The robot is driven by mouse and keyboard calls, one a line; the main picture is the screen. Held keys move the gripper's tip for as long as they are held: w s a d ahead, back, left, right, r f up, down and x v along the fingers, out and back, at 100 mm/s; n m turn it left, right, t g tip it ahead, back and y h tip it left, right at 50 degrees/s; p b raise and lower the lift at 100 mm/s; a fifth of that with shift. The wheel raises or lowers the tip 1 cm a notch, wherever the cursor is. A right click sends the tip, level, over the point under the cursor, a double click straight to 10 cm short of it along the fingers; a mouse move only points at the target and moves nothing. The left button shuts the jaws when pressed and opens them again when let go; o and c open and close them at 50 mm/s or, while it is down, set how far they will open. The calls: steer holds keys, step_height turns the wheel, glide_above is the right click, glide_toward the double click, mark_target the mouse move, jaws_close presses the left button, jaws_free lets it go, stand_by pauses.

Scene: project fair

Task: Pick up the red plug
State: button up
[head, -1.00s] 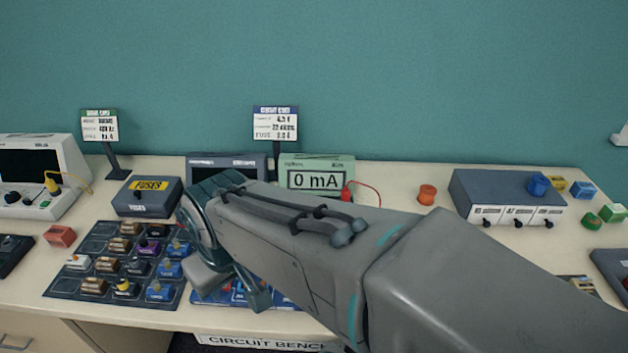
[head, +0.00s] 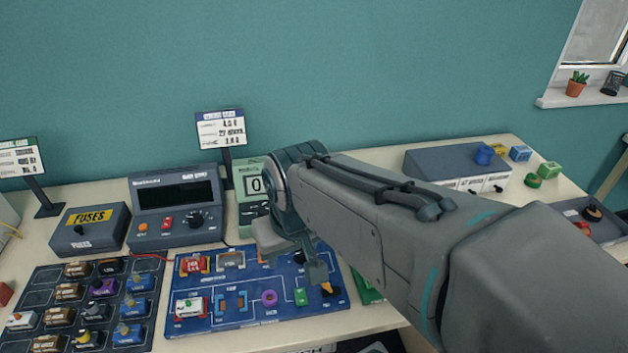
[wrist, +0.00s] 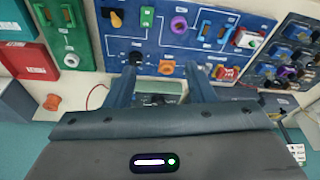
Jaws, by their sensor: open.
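I cannot make out the red plug in either view now; my arm and fingers cover much of the green meter (head: 250,197) where it stood earlier. A thin red wire (wrist: 95,96) shows beside my finger in the wrist view, its end hidden. My gripper (head: 298,262) hangs over the blue circuit board (head: 215,322) in the head view. In the wrist view my gripper (wrist: 168,78) has its two fingers apart with nothing held between them. Part of the green meter (wrist: 160,87) shows between and beyond the fingers.
A grey meter (head: 170,207) and a fuses box (head: 88,230) stand left of the green meter. A dark tray of fuses and parts (head: 35,290) lies front left. A grey unit (head: 425,162) stands right. An orange knob (wrist: 51,102) stands alone on the bench.

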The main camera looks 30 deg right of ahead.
steer(key=w+d+r+m+g+b, duration=0.1)
steer(key=w+d+m+g+b, duration=0.1)
steer(key=w+d+m, duration=0.8)
steer(key=w+d+r+m+g+b, duration=0.1)
steer(key=w+d+m, duration=0.45)
steer(key=w, duration=0.85)
steer(key=f, duration=0.8)
steer(key=shift+d+f, duration=0.2)
steer(key=shift+f, duration=0.2)
steer(key=shift+w+a+f, duration=0.1)
steer(key=shift+w+f, duration=0.1)
steer(key=shift+f, duration=1.15)
steer(key=shift+w+a+f, duration=0.1)
steer(key=shift+w+f, duration=0.1)
steer(key=shift+f, duration=1.15)
jaws_close()
